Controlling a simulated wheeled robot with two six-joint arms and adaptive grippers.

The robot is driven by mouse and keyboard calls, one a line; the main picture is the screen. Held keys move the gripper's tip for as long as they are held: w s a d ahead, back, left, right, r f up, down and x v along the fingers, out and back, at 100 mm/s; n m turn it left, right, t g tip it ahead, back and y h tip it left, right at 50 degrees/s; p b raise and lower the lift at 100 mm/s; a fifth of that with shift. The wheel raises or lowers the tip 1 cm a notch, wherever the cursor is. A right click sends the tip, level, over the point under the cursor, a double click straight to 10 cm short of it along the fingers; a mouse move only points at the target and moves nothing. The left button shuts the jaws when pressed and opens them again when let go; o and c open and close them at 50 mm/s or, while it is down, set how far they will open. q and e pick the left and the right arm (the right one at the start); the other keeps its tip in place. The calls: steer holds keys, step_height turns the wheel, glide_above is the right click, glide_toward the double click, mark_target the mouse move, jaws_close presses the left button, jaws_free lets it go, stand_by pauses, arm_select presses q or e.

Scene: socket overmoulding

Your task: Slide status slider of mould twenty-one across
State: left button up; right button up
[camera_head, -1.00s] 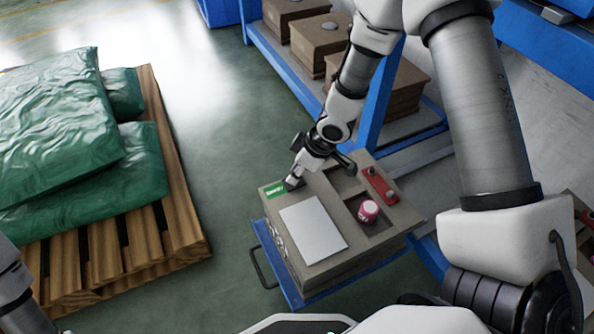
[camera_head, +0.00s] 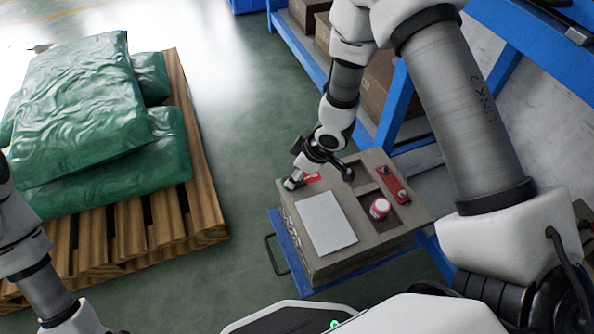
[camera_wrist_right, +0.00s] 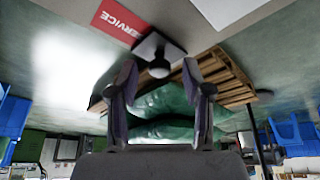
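The mould (camera_head: 375,235) is a grey-brown block with a white sheet on top. Its status slider (camera_wrist_right: 147,45) is a pale plate with a round knob, seen in the right wrist view. A red SERVICE label (camera_wrist_right: 120,20) shows beside the plate; it is also the red patch in the head view (camera_head: 313,177). No green label shows. My right gripper (camera_wrist_right: 160,66) is open, its fingertips on either side of the knob with gaps visible. In the head view it is at the mould's far left corner (camera_head: 292,184). My left gripper is out of view; only its arm shows.
A red part (camera_head: 396,185) and a pink-and-white jar (camera_head: 380,208) sit in the mould's recesses. The mould stands on a blue base (camera_head: 284,250) with a handle. A blue rack (camera_head: 404,110) stands behind. A pallet (camera_head: 205,190) with green sacks is left, across clear floor.

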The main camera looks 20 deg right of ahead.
steer(key=shift+r, duration=0.1)
steer(key=v, duration=1.1)
steer(key=shift+r, duration=0.35)
